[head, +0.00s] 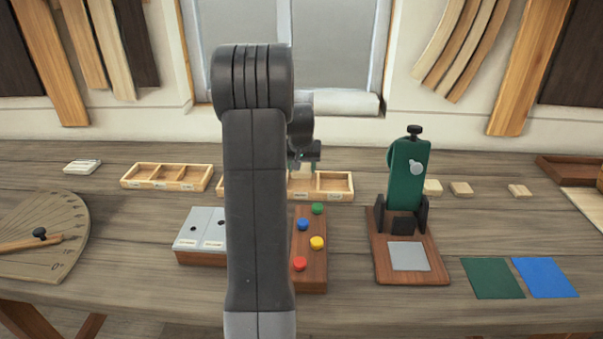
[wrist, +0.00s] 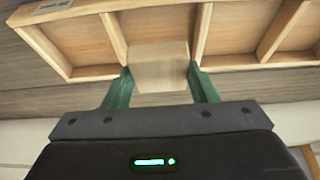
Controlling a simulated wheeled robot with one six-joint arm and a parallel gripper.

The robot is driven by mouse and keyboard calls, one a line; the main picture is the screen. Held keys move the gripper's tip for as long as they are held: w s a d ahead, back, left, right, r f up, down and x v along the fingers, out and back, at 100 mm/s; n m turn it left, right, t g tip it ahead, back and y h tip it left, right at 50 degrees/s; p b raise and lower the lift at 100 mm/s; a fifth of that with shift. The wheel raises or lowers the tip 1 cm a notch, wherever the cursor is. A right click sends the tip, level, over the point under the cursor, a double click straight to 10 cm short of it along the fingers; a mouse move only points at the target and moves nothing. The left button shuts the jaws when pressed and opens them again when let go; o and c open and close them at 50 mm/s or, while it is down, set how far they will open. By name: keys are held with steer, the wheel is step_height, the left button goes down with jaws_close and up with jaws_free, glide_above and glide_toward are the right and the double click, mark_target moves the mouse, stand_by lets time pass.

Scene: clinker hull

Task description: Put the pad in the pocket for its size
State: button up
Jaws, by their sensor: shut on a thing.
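My gripper (wrist: 160,78) has green fingers shut on a pale wooden pad (wrist: 160,62), one finger on each side. In the head view my gripper (head: 303,160) is over the back of the partitioned wooden tray (head: 335,199) in the middle, with my arm hiding the tray's left part. In the wrist view the pad overlaps the near rim and a middle pocket of the tray (wrist: 232,68). I cannot tell whether it touches the tray or is above it. The labels on the tray front are too small to read.
Another three-pocket tray (head: 166,185) stands to the left. A green clamp stand (head: 408,175) is to the right, with loose wooden pads (head: 461,189) behind it. A board with coloured buttons (head: 310,262) and a grey-topped block (head: 198,230) lie in front.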

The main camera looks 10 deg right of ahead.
mark_target(302, 174)
step_height(302, 174, down, 3)
steer(key=shift+r, duration=0.15)
steer(key=shift+f+b, duration=0.45)
steer(key=shift+f, duration=0.15)
steer(key=o, duration=1)
steer(key=shift+o, duration=0.2)
steer(key=shift+r, duration=0.1)
steer(key=shift+r, duration=0.1)
steer(key=shift+r+p, duration=0.25)
steer(key=shift+p, duration=0.15)
steer(key=v, duration=1.2)
steer(key=shift+r+b, duration=0.25)
steer(key=shift+b, duration=0.15)
